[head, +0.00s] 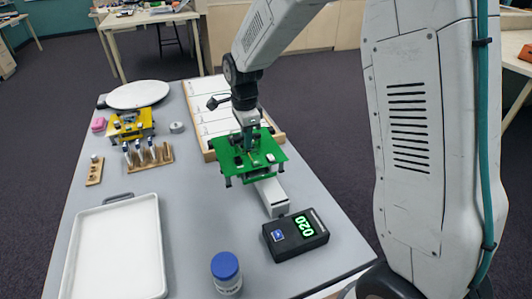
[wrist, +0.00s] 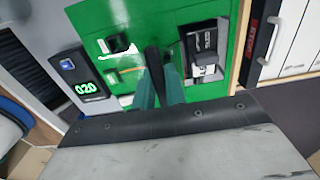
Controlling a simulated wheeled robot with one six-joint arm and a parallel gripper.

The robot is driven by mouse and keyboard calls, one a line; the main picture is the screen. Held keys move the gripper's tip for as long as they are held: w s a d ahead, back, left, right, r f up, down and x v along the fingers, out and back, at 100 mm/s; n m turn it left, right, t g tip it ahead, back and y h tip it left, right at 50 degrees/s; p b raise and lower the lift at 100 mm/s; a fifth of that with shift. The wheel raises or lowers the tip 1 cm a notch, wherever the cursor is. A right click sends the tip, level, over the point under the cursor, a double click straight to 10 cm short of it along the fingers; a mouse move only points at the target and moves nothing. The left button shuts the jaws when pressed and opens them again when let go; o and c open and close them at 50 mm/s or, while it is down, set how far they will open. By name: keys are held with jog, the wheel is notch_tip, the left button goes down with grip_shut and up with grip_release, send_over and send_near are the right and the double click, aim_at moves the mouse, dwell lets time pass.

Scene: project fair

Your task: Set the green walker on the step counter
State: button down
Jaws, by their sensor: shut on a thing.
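The green walker (head: 270,158), a flat green board with small dark parts and short legs, is held by my gripper (head: 250,150) near the middle of the table. In the wrist view, my gripper (wrist: 163,85) is shut at the middle of the green walker (wrist: 110,20). The black step counter (head: 295,235) lies at the table's right front edge with a lit green "020". It also shows at the left of the wrist view (wrist: 80,75). A long pale block (head: 273,198) runs from behind the counter to under the walker, which partly hides it. Contact between walker and block is unclear.
A blue-lidded jar (head: 226,272) stands left of the counter. A white tray (head: 115,250) lies at the front left. A yellow walker (head: 130,122), a tube rack (head: 148,156) and a white disc (head: 138,94) are farther back. A wood-framed board (head: 213,120) lies behind my gripper.

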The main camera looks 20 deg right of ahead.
aim_at(266, 153)
jog(key=s+d, duration=0.2)
jog(key=d, duration=0.1)
jog(key=s+d, duration=0.1)
jog(key=shift+s+d+f, duration=0.2)
jog(key=shift+s+f, duration=0.05)
jog(key=shift+f, duration=1.75)
jog(key=shift+f, duration=0.1)
jog(key=shift+f, duration=0.55)
